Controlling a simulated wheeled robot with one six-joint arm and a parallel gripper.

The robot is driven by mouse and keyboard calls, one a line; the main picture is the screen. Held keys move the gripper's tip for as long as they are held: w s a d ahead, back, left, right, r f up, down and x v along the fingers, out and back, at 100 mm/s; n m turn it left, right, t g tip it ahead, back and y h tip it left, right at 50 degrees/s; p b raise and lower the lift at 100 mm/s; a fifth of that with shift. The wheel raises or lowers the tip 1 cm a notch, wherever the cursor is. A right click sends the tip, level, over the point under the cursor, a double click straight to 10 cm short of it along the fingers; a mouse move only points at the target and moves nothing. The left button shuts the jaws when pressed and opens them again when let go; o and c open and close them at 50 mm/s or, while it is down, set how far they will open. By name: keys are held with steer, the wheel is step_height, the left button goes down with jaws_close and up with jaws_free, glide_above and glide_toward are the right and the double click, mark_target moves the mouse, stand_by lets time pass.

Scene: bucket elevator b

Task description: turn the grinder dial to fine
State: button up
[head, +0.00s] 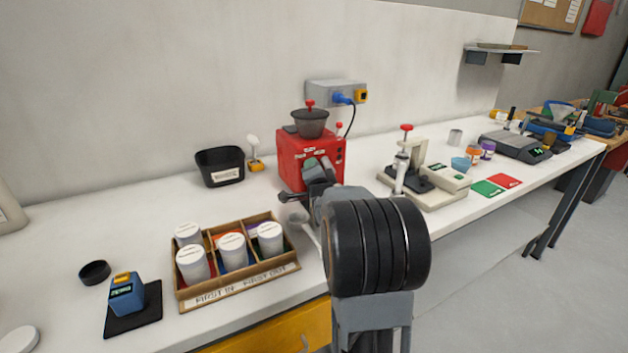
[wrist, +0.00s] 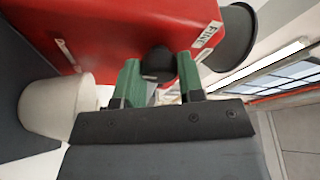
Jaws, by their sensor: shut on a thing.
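The grinder (head: 294,158) is a red box with a dark hopper on top, standing against the back wall; its red body (wrist: 110,25) fills the top of the wrist view. The dial (wrist: 157,60) is a dark round knob on its face. My gripper (head: 318,168) reaches the grinder's front. In the wrist view my gripper (wrist: 161,78) has its green fingers on either side of the dial, shut on it. A white "FINE" label (wrist: 207,35) is right of the dial. The dial's pointer cannot be made out, and my arm hides the dial in the head view.
A wooden tray (head: 240,276) with several white-lidded cups stands left of my arm. A black bin (head: 219,168) is behind it. A beige press (head: 432,185) stands right of the grinder. A white cup (wrist: 52,108) is close to my gripper.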

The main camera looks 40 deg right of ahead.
steer(key=shift+n, duration=0.3)
steer(key=o, duration=0.9)
steer(key=shift+s, duration=0.1)
steer(key=b+v, duration=0.1)
steer(key=v, duration=0.6)
steer(key=shift+s+f, duration=0.1)
steer(key=shift+s, duration=0.05)
steer(key=shift+a, duration=0.15)
